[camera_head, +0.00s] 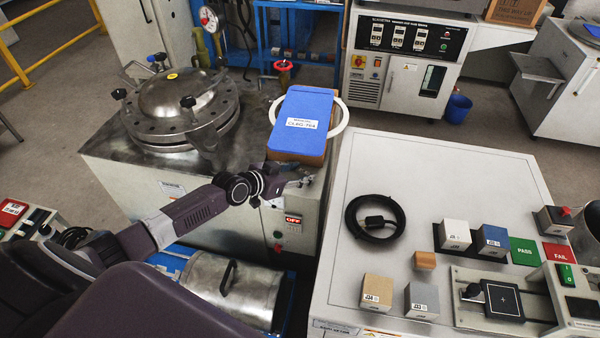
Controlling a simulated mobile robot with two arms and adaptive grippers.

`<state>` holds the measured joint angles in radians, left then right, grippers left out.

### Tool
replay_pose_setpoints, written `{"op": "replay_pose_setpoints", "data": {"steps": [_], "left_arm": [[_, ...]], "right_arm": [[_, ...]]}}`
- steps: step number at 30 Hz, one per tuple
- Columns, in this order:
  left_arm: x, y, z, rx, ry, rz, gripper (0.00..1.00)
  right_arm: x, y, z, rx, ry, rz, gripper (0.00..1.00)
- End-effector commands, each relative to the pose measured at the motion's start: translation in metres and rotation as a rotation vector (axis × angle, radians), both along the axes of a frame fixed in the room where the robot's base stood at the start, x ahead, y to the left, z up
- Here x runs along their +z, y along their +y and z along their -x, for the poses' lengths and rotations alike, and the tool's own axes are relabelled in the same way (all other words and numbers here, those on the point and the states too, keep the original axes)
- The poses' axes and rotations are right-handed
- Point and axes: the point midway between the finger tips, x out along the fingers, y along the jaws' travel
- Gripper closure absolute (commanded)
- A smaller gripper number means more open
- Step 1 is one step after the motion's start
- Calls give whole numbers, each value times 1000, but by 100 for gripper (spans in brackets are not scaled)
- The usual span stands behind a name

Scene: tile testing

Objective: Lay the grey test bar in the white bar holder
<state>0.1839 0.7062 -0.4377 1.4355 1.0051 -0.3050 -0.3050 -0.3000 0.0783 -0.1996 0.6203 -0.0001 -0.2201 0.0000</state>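I cannot pick out a grey test bar or a white bar holder in this view. My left gripper (304,182) is at the end of the dark arm from the left, small and seen side-on. It is close to the near edge of a brown box (314,150) with a blue labelled top (304,122). I cannot tell whether it touches the box or whether its fingers are open. A white ring (341,117) shows partly behind the box. My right gripper is not in view.
The white bench (466,172) at right carries a coiled black cable (375,217), a grey cube (421,300), a beige cube (377,291), a blue cube (492,240) and a test device (504,301). Its far part is clear. A round metal vessel (175,95) stands left of the box.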

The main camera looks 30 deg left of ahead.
Motion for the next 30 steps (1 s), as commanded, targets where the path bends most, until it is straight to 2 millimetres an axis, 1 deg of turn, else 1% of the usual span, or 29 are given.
{"op": "replay_pose_setpoints", "data": {"steps": [1,3,11,14,17,30], "left_arm": [[1,0,0,0,0,0,48],[0,0,0,0,0,0,42],[1,0,0,0,0,0,42],[5,0,0,0,0,0,42],[8,4,10,0,2,-1,42],[44,25,73,-1,3,-3,42]], "right_arm": [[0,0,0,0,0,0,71],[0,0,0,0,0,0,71],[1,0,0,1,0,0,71],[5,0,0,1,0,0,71],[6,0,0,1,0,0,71],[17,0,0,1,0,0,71]]}}
